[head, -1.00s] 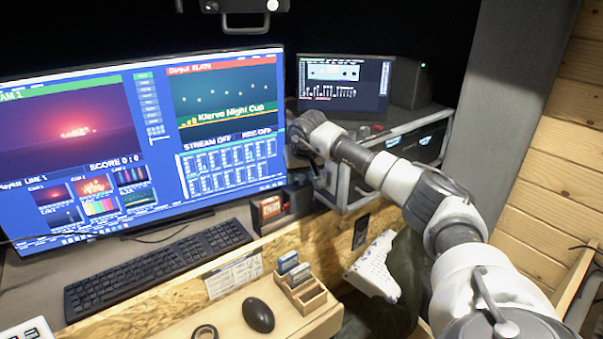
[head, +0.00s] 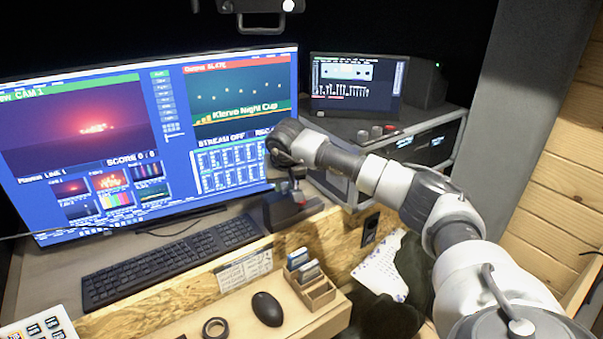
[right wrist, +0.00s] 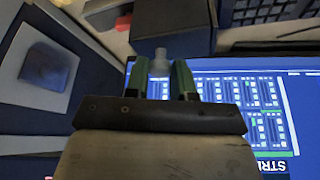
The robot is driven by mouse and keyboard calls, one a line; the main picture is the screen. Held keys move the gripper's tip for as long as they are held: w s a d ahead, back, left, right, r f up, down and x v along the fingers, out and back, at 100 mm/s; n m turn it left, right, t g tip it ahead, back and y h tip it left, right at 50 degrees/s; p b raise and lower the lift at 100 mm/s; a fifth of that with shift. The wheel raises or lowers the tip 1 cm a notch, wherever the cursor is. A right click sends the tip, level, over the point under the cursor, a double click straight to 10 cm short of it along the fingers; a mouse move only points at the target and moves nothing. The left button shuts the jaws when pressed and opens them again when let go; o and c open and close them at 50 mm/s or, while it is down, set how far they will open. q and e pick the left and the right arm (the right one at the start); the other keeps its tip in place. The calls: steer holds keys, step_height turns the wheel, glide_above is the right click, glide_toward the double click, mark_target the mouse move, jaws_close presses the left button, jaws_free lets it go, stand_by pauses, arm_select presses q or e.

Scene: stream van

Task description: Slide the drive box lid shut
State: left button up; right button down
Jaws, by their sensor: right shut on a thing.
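The drive box (head: 292,212) is a small dark box on the desk in front of the big monitor's right corner. A little red shows at its top in the head view. My right gripper (head: 290,186) reaches down onto it from above. In the right wrist view, its two fingers (right wrist: 160,72) are shut on a pale grey knob (right wrist: 160,60) against the dark box surface (right wrist: 172,28). The lid's exact edge and any remaining gap are hard to tell. My left gripper is not in view.
The big monitor (head: 235,105) stands close behind the gripper. A keyboard (head: 172,262) lies left of the box. A wooden holder with cards (head: 318,292) and a mouse (head: 267,309) are in front. A metal rack (head: 440,125) stands to the right.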

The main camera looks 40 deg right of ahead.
steer(key=shift+a, duration=0.2)
steer(key=c, duration=1.3)
jaws_free()
steer(key=o, duration=0.4)
steer(key=shift+w+a, duration=0.1)
steer(key=shift+a, duration=0.05)
steer(key=shift+c, duration=0.2)
steer(key=shift+r, duration=0.1)
